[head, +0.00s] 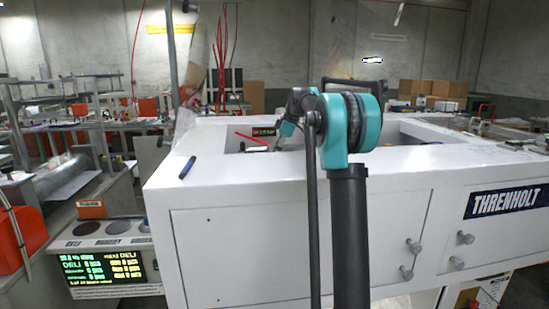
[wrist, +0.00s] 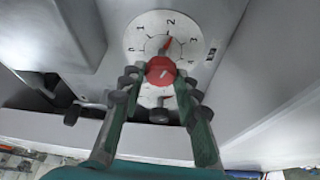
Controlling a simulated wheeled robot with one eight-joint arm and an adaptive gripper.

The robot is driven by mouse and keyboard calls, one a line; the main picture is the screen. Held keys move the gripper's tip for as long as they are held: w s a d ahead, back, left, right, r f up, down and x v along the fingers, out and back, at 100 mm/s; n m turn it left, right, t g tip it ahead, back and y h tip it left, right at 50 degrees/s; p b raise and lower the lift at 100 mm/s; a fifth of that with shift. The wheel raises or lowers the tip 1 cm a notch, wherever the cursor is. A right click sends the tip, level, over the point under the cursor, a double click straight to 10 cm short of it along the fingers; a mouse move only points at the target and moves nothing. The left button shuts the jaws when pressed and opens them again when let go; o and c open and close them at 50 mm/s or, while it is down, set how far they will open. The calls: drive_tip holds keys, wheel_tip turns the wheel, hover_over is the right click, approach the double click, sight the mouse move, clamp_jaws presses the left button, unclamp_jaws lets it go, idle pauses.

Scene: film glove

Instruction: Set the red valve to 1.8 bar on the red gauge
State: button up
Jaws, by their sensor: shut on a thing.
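The round white gauge (wrist: 140,38) shows in the wrist view, marked 0 to 4. Its red needle points close to the 2; I cannot read the exact value. The red valve (wrist: 160,70) is a round knob with a pale mark, just below the dial's middle, covering part of its lower side. My gripper (wrist: 161,82) has its two green fingers on either side of the red valve and is shut on it. In the head view my arm reaches into the white cabinet's open top; the gripper, valve and gauge are hidden there.
The white cabinet (head: 250,250) has raised rims around its opening. A dark blue pen-like object (head: 187,167) lies on its left rim. A dark knob (wrist: 158,115) sits below the valve, and a grey housing (wrist: 50,35) stands left of the gauge.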

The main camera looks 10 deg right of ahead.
idle(0.3)
drive_tip(key=o, duration=1.2)
drive_tip(key=shift+c, duration=0.2)
drive_tip(key=shift+r, duration=0.15)
drive_tip(key=v, duration=1.1)
drive_tip(key=shift+d+r, duration=0.15)
drive_tip(key=shift+r, duration=0.2)
drive_tip(key=shift+s, duration=0.15)
